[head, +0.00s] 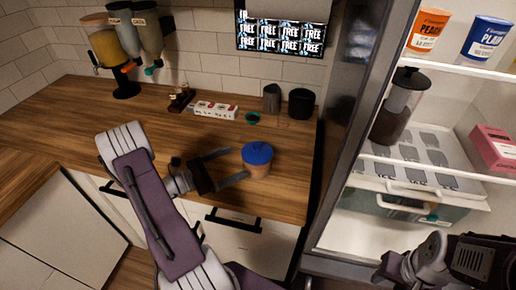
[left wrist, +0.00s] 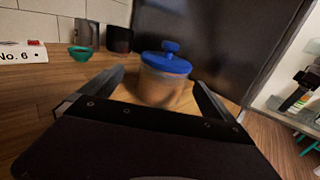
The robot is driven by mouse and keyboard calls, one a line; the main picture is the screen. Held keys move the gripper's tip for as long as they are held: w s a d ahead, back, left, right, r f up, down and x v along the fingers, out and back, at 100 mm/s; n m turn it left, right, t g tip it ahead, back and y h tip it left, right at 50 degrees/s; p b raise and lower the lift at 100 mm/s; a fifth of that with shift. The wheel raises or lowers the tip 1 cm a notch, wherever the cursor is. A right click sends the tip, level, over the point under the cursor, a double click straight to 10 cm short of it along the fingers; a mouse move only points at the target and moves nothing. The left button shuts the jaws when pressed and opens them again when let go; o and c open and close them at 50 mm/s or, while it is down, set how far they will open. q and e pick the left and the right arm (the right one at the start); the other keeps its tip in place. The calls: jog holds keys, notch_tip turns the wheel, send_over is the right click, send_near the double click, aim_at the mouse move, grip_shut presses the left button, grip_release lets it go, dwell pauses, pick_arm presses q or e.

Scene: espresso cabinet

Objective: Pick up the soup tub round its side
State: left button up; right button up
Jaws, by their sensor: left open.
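The soup tub (head: 256,168) stands upright on the wooden counter near its right front part. It has a blue lid with a knob and a tan, see-through body. My left gripper (head: 238,165) is open, with its fingers pointing right toward the tub. In the left wrist view the tub (left wrist: 164,82) stands ahead, between the two spread fingers or just beyond their tips; I cannot tell whether either touches it. My right gripper (head: 385,272) shows only partly at the bottom right of the head view, and its jaws are not clear.
Behind on the counter (head: 60,125) are a white numbered box (head: 216,110), a small green bowl (head: 253,118) and two dark canisters (head: 300,103). Cereal dispensers (head: 126,50) stand at the back left. An open fridge (head: 420,160) with shelves is right of the counter.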

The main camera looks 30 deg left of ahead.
aim_at(257, 154)
pick_arm(q)
jog(key=shift+d, duration=0.1)
jog(key=d, duration=0.1)
jog(key=w+d, duration=0.2)
jog(key=shift+w+r+p, duration=0.25)
jog(key=shift+p, duration=0.05)
jog(key=shift+w+f, duration=0.2)
jog(key=shift+w, duration=0.2)
jog(key=p+x, duration=0.1)
jog(key=x, duration=0.4)
jog(key=shift+s+d+r, duration=0.1)
jog(key=shift+s+d, duration=0.05)
jog(key=shift+c, duration=0.7)
jog(key=c, duration=1.4)
pick_arm(e)
jog(key=shift+d+r, duration=0.35)
jog(key=shift+r, duration=0.45)
pick_arm(q)
jog(key=shift+r, duration=0.1)
